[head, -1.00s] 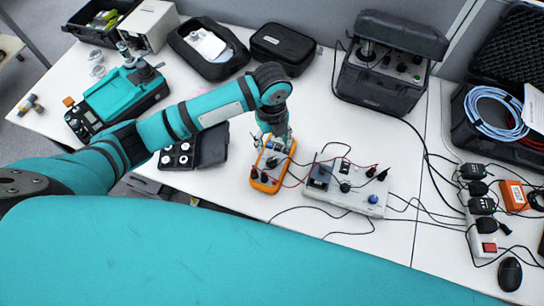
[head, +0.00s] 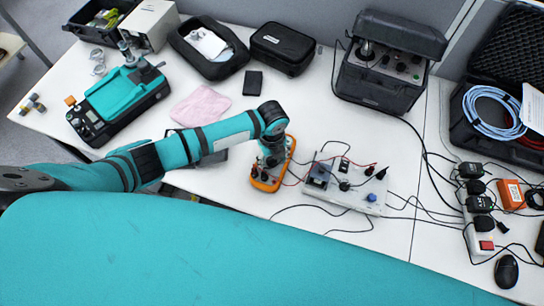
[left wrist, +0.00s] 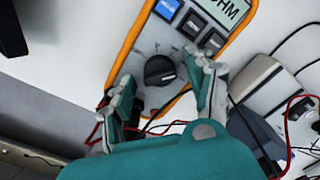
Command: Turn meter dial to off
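The meter (head: 265,183) is orange-edged and lies on the white table in the head view, partly covered by my left arm. My right gripper is not in view.
A grey-white test box (head: 345,188) with cables stands right of the meter. Black cases (head: 283,46) and a teal device (head: 120,98) stand at the back. A power strip (head: 478,228) lies at the right. A pink cloth (head: 200,106) lies on the table.

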